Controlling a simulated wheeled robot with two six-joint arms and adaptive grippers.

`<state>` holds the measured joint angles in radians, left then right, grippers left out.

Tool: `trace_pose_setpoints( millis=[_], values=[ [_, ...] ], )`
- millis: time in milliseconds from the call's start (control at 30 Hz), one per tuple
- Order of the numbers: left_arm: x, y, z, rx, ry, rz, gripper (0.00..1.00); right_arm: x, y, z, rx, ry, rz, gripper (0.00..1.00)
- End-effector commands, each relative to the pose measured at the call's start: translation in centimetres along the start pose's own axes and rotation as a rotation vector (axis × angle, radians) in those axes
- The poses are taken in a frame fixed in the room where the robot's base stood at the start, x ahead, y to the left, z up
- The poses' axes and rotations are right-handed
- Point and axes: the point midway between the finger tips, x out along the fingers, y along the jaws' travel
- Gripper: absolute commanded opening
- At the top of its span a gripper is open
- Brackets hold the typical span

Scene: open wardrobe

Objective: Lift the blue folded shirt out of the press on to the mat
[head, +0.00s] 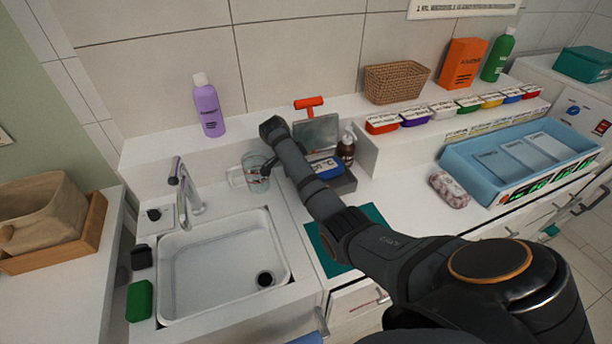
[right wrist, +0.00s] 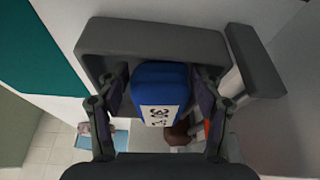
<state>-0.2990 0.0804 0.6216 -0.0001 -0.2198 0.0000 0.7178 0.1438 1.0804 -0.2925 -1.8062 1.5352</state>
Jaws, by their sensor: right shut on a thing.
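The blue folded shirt (head: 325,167) with a white label sits at the grey press (head: 343,184), whose lid (head: 318,133) stands open with an orange handle. In the right wrist view the shirt (right wrist: 160,92) is between the two fingers of my right gripper (right wrist: 160,80), which is shut on it. The grey press base (right wrist: 150,38) is right behind the shirt; I cannot tell if they touch. In the head view my arm hides part of the press and most of the gripper. The teal mat (head: 325,252) lies on the counter in front, partly under my arm. My left gripper is not in view.
A glass mug (head: 250,175) stands left of the press and a brown bottle (head: 346,148) at its right. The sink (head: 222,262) is left of the mat. A patterned bundle (head: 449,189) and a blue tray (head: 470,175) are to the right.

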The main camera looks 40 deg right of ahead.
Motion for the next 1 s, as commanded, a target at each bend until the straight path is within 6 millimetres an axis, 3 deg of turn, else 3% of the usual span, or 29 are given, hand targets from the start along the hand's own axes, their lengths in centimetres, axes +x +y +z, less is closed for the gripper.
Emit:
trace_pose_setpoints(
  millis=[267, 400, 500, 700, 1000],
  values=[
    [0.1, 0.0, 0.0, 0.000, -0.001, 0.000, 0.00, -2.1, 3.5, -0.5, 0.001, 0.001, -0.002, 0.27],
    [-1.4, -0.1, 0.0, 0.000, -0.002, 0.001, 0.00, -4.0, 6.3, -1.0, -0.001, 0.001, -0.001, 0.27],
    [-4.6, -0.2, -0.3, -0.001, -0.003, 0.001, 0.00, -5.5, 8.0, -1.4, -0.001, 0.001, 0.003, 0.27],
    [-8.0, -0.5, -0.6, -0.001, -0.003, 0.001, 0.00, -7.0, 11.3, -1.6, -0.002, 0.000, 0.002, 0.27],
    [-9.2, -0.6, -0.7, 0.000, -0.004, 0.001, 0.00, -7.4, 13.3, -1.5, 0.001, 0.000, 0.000, 0.27]
  ],
)
